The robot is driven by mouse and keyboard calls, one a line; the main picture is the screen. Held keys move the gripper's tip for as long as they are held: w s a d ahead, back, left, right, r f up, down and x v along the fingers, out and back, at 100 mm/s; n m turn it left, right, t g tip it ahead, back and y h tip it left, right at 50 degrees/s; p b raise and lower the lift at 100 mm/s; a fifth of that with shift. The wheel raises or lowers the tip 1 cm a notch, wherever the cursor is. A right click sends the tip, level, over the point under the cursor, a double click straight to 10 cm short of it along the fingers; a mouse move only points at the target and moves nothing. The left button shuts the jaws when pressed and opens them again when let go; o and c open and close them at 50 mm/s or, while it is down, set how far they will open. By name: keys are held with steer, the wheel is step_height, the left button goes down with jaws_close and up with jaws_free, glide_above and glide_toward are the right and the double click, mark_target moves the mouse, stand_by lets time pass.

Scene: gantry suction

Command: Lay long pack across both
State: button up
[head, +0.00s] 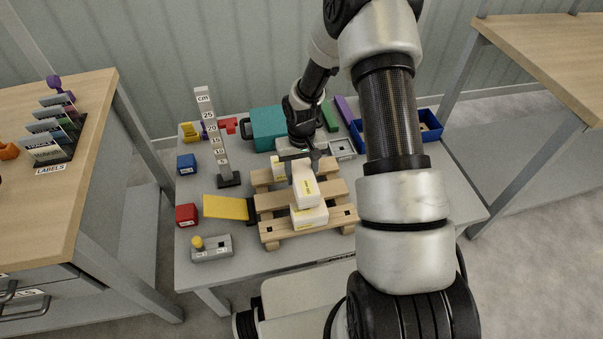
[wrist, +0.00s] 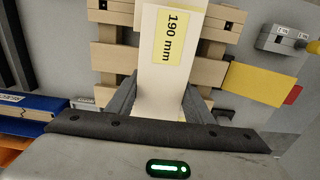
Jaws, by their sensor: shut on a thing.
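The long white pack (head: 305,184) with a yellow label is in my gripper (head: 313,160). In the wrist view the long pack (wrist: 152,85) lies between my two fingers, its label reading "190 mm". A white pack (head: 309,218) sits on the near side of the wooden pallet (head: 271,203), below the long pack's near end. I cannot tell whether the two touch. A smaller white pack (head: 279,169) with a yellow label stands on the pallet's far left part. My fingers partly hide the long pack's far end.
A height gauge (head: 216,145) stands left of the pallet. A yellow plate (head: 226,207), a red block (head: 186,214) and a grey block with a yellow knob (head: 212,250) lie left. A teal box (head: 268,128) is behind; a blue bin (head: 430,125) is at right, partly behind my arm.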

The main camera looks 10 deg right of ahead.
mark_target(301, 169)
steer(key=shift+f, duration=0.15)
steer(key=o, duration=1.5)
step_height(301, 169, up, 18)
steer(key=p, duration=0.3)
steer(key=shift+f, duration=0.25)
